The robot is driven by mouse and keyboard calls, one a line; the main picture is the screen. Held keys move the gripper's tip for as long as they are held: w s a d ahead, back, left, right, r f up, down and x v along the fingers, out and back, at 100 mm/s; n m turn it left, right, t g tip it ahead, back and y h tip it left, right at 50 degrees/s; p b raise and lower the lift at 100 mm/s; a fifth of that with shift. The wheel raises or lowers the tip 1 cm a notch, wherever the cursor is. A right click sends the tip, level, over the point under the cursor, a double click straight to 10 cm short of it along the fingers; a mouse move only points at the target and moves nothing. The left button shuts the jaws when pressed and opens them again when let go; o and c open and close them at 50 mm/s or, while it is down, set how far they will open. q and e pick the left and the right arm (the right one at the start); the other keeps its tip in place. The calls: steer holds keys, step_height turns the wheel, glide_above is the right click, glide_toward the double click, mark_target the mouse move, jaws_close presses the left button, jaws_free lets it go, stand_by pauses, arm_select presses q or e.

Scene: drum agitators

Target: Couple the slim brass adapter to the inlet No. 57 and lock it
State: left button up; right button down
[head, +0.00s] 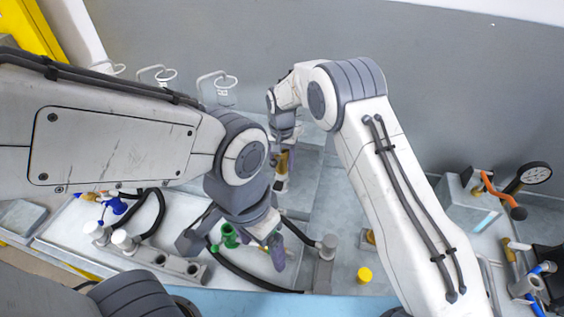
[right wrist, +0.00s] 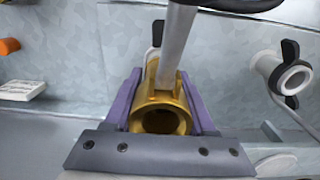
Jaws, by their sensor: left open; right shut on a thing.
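The brass adapter (right wrist: 160,118) is held between the purple fingers of my right gripper (right wrist: 163,105) in the right wrist view, its round open end facing the camera. In the head view the adapter (head: 282,163) is a small brass patch below my right wrist, largely hidden by the arm. A pale pipe stub with black levers (right wrist: 292,77) stands to the right of the gripper; another black-levered fitting is partly hidden behind the adapter. No number is readable, so I cannot tell which is No. 57. My left gripper (head: 240,246) is open, lower in the head view, near a green fitting (head: 229,236).
A grey rod (right wrist: 178,45) crosses in front of the adapter in the right wrist view. Dark hoses and a grey block with holes (head: 160,260) lie on the bench at left.

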steer(key=shift+f+b, duration=0.35)
steer(key=shift+f, duration=0.2)
stand_by(0.7)
steer(key=shift+c, duration=0.7)
jaws_free()
step_height(320, 180, up, 17)
steer(key=p, duration=1.1)
